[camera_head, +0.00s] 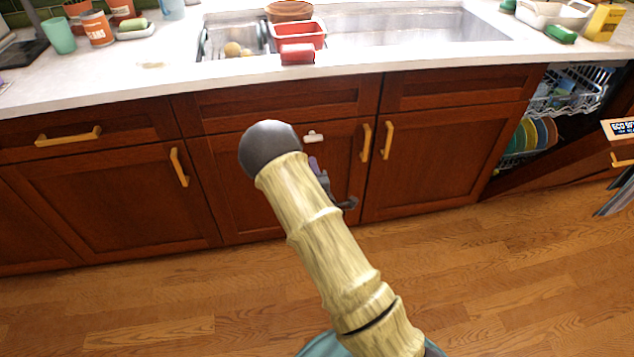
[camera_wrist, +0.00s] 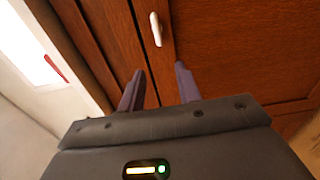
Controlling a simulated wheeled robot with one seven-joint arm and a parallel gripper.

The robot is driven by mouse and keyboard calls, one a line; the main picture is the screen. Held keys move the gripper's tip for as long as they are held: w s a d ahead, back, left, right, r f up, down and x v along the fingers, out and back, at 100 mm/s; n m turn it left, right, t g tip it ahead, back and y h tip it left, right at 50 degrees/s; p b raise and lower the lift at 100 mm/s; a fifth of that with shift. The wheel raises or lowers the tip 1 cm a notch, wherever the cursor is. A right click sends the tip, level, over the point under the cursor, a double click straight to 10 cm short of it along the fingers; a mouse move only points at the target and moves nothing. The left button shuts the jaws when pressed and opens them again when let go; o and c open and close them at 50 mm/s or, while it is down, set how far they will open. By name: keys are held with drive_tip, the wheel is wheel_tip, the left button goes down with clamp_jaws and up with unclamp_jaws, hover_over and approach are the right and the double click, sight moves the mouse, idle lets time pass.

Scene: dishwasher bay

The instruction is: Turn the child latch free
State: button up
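The child latch (camera_head: 313,136) is a small white piece on the dark wood cabinet front under the sink, near the top of a door. It lies about level in the head view. In the wrist view the latch (camera_wrist: 156,29) sits beside the seam between two wood panels, beyond my fingertips. My gripper (camera_wrist: 159,68) is open, with its two dark fingers apart and nothing between them. The latch lies roughly ahead of the gap between them, and I see no contact. In the head view my arm hides most of the gripper.
Yellow door handles (camera_head: 365,142) stand right of the latch. The countertop (camera_head: 370,64) overhangs above, with a red item (camera_head: 297,54) at its front edge. An open dishwasher with a dish rack (camera_head: 570,92) is at the right. The wooden floor (camera_head: 520,265) in front is clear.

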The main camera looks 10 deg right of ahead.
drive_tip(key=s, duration=0.5)
idle(0.4)
drive_tip(key=s+d+r+m+g, duration=0.1)
drive_tip(key=s+r+m+g, duration=0.4)
drive_tip(key=s+m+g, duration=0.55)
drive_tip(key=s+d+r+m+g, duration=0.2)
drive_tip(key=s+r+m+g, duration=0.45)
drive_tip(key=s, duration=0.65)
wheel_tip(320, 180, up, 28)
drive_tip(key=m+t+p, duration=0.1)
drive_tip(key=p, duration=2.8)
drive_tip(key=shift+w+a+f+t+p, duration=0.2)
drive_tip(key=shift+f+t+p, duration=0.05)
drive_tip(key=shift+t+p, duration=0.1)
drive_tip(key=shift+o, duration=0.3)
